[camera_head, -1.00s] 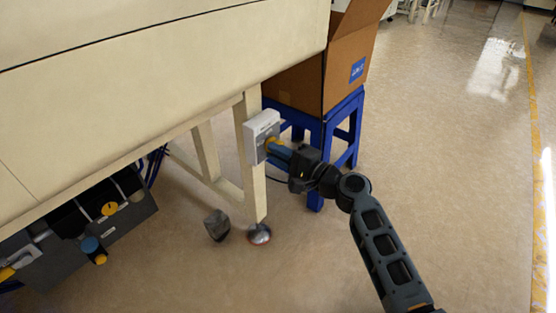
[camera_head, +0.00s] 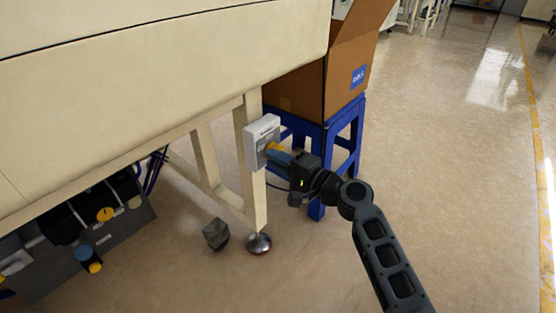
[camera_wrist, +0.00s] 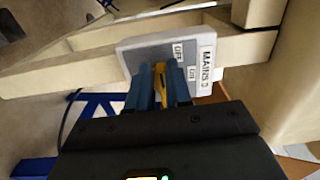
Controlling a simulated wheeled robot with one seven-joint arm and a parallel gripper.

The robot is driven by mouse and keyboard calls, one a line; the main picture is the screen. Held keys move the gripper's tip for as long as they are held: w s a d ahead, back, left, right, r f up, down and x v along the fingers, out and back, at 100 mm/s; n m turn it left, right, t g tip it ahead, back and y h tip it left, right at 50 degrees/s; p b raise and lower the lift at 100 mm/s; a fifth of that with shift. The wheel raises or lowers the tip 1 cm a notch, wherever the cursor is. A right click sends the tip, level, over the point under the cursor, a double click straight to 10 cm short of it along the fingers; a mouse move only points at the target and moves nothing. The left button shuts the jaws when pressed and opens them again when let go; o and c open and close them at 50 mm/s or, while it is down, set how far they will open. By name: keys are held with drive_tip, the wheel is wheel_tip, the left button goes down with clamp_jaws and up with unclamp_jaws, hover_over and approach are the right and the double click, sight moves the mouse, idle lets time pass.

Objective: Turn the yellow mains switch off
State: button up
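The yellow mains switch (camera_head: 273,147) is on a grey-white box (camera_head: 262,130) fixed to the machine's cream leg. In the wrist view the box (camera_wrist: 150,56) bears a MAINS label with OFF and ON marks, and the yellow handle (camera_wrist: 160,76) shows between my blue fingers. My gripper (camera_head: 279,156) is at the front of the box; in the wrist view my gripper (camera_wrist: 163,84) appears shut on the handle, one finger on each side. The fingers hide part of the handle, so I cannot tell exactly which mark it points to.
A brown cardboard box (camera_head: 348,62) stands on a blue stand (camera_head: 337,143) just behind the switch. The cream machine body (camera_head: 160,85) overhangs on the left. A dark grey block (camera_head: 216,233) lies on the floor by the leg's foot. Open floor lies to the right.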

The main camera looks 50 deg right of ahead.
drive_tip(key=o, duration=0.3)
drive_tip(key=s+p, duration=0.1)
drive_tip(key=s, duration=0.6)
drive_tip(key=shift+s+d, duration=0.15)
drive_tip(key=shift+s, duration=0.25)
